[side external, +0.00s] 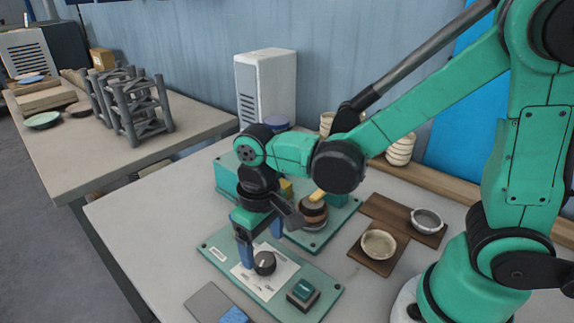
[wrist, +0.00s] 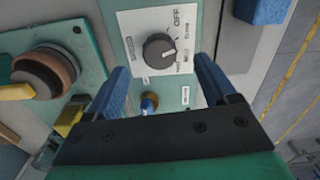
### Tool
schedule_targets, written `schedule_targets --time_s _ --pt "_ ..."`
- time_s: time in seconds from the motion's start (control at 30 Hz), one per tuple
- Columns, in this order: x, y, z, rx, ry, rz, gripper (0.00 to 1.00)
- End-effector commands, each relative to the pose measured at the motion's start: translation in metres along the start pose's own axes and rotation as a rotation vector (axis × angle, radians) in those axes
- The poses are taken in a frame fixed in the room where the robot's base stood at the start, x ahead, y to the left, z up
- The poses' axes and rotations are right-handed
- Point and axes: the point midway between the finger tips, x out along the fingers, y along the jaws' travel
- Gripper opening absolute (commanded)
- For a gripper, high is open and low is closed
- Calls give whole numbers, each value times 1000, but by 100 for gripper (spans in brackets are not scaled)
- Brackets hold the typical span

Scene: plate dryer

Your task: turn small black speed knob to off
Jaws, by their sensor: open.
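The small black speed knob (wrist: 159,48) sits on a white dial plate (wrist: 133,22) with printed speed labels. OFF is printed at its upper right in the wrist view. A pale mark shows on the knob, but its exact setting is too small to read surely. In the side view the knob (side external: 264,263) stands on the green control panel (side external: 222,253). My gripper (side external: 262,250) is open, its blue fingers pointing down just behind the knob. In the wrist view my gripper (wrist: 162,66) has one finger on each side below the knob, with nothing held.
A larger round knob with a yellow handle (wrist: 42,72) is on the neighbouring panel. Bowls (side external: 379,245) stand on brown boards at right. A blue block (side external: 233,315) lies at the front.

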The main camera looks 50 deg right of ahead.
Motion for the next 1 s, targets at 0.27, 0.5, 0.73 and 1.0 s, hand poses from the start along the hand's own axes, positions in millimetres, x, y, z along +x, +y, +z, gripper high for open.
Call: schedule_targets --time_s 0.27,0.5,0.73,1.0 --pt "30 0 -1 0 2 -1 78" --pt "40 0 0 0 2 -1 78" --pt "40 0 0 0 3 -1 73" --pt "40 0 0 0 3 -1 0"
